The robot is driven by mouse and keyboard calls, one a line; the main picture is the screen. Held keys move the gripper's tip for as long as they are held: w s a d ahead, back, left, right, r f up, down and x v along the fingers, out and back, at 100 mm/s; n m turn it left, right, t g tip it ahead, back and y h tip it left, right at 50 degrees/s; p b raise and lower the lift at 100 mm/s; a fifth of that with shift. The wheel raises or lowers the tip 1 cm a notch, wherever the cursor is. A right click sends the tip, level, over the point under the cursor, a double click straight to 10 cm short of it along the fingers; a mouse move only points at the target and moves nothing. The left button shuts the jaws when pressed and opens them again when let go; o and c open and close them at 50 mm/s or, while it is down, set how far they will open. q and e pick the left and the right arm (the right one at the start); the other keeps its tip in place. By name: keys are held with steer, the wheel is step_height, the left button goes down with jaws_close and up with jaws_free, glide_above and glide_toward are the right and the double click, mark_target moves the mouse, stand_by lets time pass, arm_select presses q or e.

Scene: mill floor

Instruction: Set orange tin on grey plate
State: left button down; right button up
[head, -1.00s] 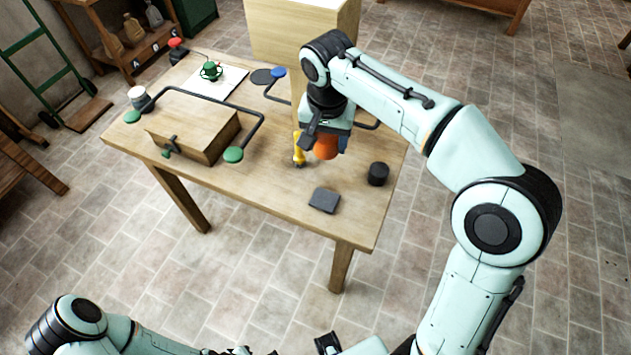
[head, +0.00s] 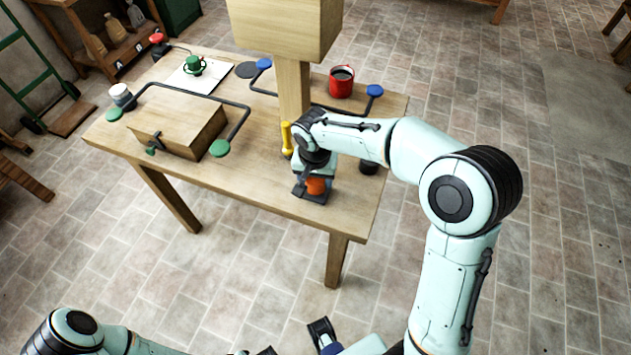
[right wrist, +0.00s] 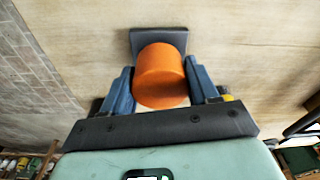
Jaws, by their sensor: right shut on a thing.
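The orange tin (head: 316,186) is held between the fingers of my right gripper (head: 314,180), near the front edge of the wooden table. In the right wrist view the tin (right wrist: 160,75) sits between the two blue fingers (right wrist: 160,88). The dark grey plate (head: 318,199) lies at the tin, partly hidden by it and by the gripper. In the right wrist view the plate (right wrist: 177,38) shows beyond the tin's far end. I cannot tell whether tin and plate touch. My left arm is at the bottom left; its gripper is not clearly seen.
A black cylinder (head: 369,168) stands just right of the gripper, and a yellow object (head: 286,138) behind it. A wooden post (head: 293,92) rises behind.

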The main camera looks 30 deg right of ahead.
steer(key=shift+f, duration=0.8)
steer(key=shift+f, duration=0.15)
steer(key=o, duration=1.1)
